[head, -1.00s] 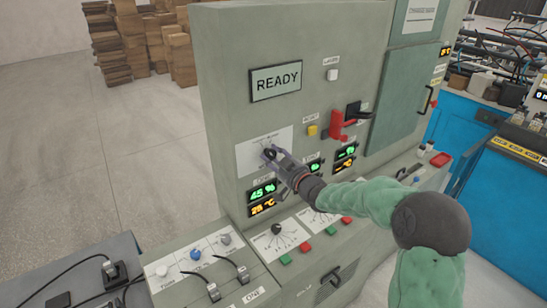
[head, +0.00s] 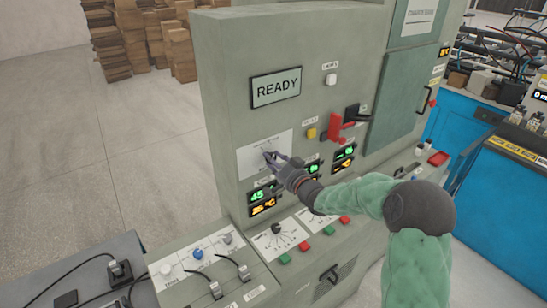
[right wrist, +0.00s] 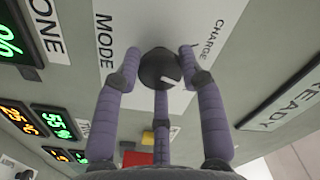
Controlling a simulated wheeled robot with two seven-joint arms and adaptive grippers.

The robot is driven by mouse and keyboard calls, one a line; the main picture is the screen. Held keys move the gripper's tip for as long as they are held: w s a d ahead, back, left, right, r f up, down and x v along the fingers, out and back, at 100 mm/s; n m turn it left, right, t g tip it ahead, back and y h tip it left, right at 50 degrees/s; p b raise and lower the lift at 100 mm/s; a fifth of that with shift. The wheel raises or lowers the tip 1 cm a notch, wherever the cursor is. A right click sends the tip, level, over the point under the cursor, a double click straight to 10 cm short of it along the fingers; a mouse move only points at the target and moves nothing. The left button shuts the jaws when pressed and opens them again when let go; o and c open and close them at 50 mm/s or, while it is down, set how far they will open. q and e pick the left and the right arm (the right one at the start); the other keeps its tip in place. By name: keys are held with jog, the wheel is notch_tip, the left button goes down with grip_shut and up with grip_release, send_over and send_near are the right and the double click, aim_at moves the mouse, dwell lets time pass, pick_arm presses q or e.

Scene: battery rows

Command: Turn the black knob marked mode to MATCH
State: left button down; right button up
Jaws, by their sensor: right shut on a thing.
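The black mode knob (right wrist: 160,68) sits on a white plate (right wrist: 120,15) on the grey cabinet front. In the right wrist view, the plate reads MODE on the left and CHARGE at the upper right. Other markings are hidden behind the fingers, and I cannot read MATCH. A short white mark shows on the knob's lower part; I cannot tell which label it points to. My right gripper (right wrist: 160,60) has its three purple fingers shut around the knob. In the head view, the right gripper (head: 270,157) covers most of the knob. My left gripper is out of view.
A READY display (head: 276,87) is above the knob. Lit green and orange readouts (head: 262,200) are just below it. A yellow button (head: 311,133) and a red handle (head: 338,130) are to the right. A lower sloped panel (head: 205,265) juts out below.

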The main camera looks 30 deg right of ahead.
jog(key=shift+m+p, duration=0.55)
jog(key=shift+m, duration=1.05)
jog(key=o, duration=1.1)
jog(key=shift+o, duration=0.2)
jog(key=shift+s, duration=0.1)
jog(key=s, duration=1.1)
jog(key=shift+s+d, duration=0.4)
jog(key=shift+d, duration=0.05)
jog(key=shift+f, duration=0.1)
